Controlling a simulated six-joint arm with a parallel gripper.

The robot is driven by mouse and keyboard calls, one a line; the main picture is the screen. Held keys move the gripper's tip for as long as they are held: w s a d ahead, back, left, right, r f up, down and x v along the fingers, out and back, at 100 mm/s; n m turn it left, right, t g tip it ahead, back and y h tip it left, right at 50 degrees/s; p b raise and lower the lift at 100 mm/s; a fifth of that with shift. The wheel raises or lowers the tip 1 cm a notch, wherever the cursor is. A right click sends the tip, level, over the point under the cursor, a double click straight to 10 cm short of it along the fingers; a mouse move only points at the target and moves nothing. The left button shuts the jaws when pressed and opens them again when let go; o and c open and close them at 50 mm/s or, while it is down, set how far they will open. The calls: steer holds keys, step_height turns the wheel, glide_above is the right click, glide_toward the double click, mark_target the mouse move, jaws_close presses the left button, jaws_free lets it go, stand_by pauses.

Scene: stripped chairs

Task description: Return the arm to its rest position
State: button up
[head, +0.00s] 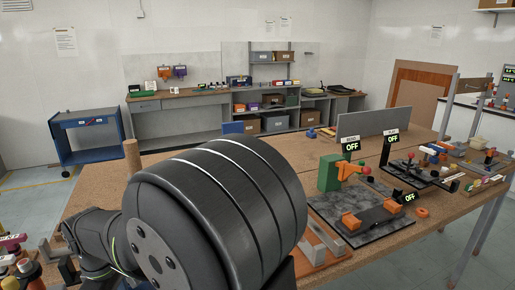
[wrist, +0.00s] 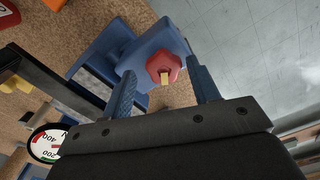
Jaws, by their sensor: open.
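In the wrist view my gripper (wrist: 165,78) is open, with its two blue fingers spread apart. A red lobed knob (wrist: 160,63) with a small yellowish tip shows between the fingers, apart from the right one. The knob is on a blue block-like fixture (wrist: 133,50) at the edge of the brown bench. I cannot tell how far the fingers are from the knob in depth. In the head view my dark arm fills the front left and middle, and I cannot make out the gripper's fingers there.
The brown bench (head: 435,208) carries a green-and-orange fixture (head: 328,172) on a dark slab, with "OFF" displays nearby. A round dial gauge (wrist: 47,143) and black-and-yellow parts lie left in the wrist view. A blue cart (head: 88,135) stands far left. Grey floor lies beyond the bench edge.

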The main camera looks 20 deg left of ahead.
steer(key=shift+m, duration=1.3)
steer(key=n, duration=0.8)
steer(key=shift+n, duration=1)
